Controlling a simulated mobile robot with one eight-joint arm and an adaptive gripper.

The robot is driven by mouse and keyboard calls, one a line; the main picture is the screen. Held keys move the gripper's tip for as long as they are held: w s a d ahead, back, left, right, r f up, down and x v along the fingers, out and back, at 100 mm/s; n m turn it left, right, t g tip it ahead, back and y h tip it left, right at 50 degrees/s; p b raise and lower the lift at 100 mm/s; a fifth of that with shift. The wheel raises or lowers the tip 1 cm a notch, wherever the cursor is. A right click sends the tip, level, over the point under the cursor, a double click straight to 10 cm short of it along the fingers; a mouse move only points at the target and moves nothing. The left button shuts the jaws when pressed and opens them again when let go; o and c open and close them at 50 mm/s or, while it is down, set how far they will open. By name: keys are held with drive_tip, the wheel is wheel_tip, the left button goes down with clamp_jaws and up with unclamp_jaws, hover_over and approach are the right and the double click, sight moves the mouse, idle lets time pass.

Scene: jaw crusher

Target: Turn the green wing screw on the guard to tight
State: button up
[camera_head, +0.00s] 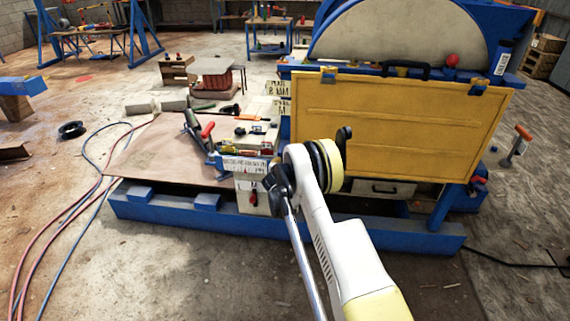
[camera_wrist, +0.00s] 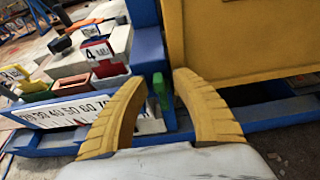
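The guard (camera_head: 410,125) is a large yellow panel on the blue machine. It also shows in the wrist view (camera_wrist: 240,40) at the upper right. The green wing screw (camera_wrist: 159,92) shows in the wrist view as a narrow, upright green piece beside a blue post, left of the guard. My gripper (camera_wrist: 158,80) has two curved, ribbed yellow fingers. They are open, with the green piece between them in the picture and a gap on each side. I cannot tell how far it is from the fingertips in depth. In the head view my arm hides the gripper and the screw.
A bench with tools (camera_head: 245,145) and a numbered scale plate (camera_head: 245,164) stands left of the guard. The blue base beam (camera_head: 300,232) runs along the front. Red and blue hoses (camera_head: 85,180) lie on the floor at left.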

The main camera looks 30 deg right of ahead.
clamp_jaws()
drive_tip(key=shift+s, duration=0.1)
drive_tip(key=m+t+y, duration=0.1)
drive_tip(key=m, duration=0.2)
drive_tip(key=m+t+y, duration=0.1)
drive_tip(key=m+t, duration=0.1)
drive_tip(key=m, duration=0.1)
drive_tip(key=d+f+m+t+y, duration=0.1)
drive_tip(key=m+y, duration=0.1)
drive_tip(key=m, duration=0.1)
drive_tip(key=shift+s+d+t, duration=0.1)
drive_tip(key=shift+s+t, duration=0.2)
drive_tip(key=shift+s, duration=0.05)
idle(0.4)
drive_tip(key=shift+m, duration=0.3)
